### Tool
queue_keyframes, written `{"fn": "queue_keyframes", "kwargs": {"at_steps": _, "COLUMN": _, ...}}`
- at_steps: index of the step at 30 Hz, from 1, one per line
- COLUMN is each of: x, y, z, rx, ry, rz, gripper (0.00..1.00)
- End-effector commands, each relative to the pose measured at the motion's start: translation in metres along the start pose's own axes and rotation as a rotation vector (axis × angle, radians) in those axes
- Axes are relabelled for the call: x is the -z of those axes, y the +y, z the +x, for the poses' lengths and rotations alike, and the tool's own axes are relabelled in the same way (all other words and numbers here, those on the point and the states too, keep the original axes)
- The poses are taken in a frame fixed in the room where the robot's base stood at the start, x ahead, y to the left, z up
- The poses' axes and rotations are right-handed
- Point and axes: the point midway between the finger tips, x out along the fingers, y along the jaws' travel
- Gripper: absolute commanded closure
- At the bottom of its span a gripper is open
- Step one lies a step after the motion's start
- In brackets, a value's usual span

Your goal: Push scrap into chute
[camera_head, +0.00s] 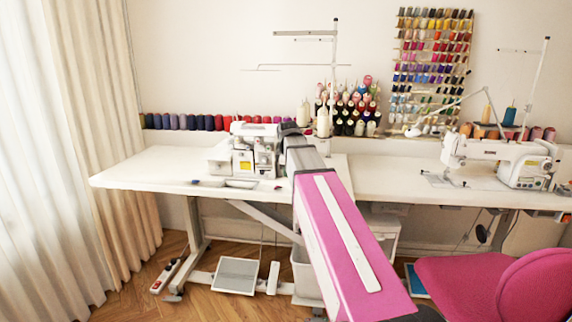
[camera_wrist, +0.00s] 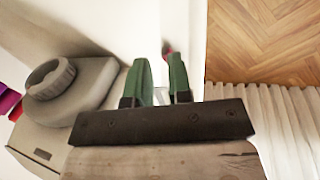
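In the head view, a pale slot-like opening (camera_head: 240,184), which looks like the chute, lies in the white table in front of the overlock machine (camera_head: 255,150). A small dark scrap (camera_head: 195,182) lies left of it. A small reddish piece (camera_head: 278,187) lies right of it, close to my arm. In the wrist view, my gripper (camera_wrist: 160,80) has two green fingers standing apart, with no scrap visibly held. A small red-pink piece (camera_wrist: 168,50) shows just beyond the fingertips. In the head view my arm hides the gripper.
A white bin (camera_head: 304,272) stands under the table. Another sewing machine (camera_head: 500,160) stands on the right table, with a pink chair (camera_head: 500,285) in front. Thread spools (camera_head: 215,122) line the wall behind. The left part of the table (camera_head: 140,170) is clear.

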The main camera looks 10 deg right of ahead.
Motion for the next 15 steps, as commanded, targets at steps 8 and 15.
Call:
{"fn": "queue_keyframes", "kwargs": {"at_steps": 8, "x": 0.001, "y": 0.001, "z": 0.003, "rx": -0.004, "ry": -0.001, "rz": -0.034, "gripper": 0.81}}
{"fn": "queue_keyframes", "kwargs": {"at_steps": 15, "x": 0.000, "y": -0.007, "z": 0.036, "rx": -0.005, "ry": -0.001, "rz": -0.032, "gripper": 0.81}}
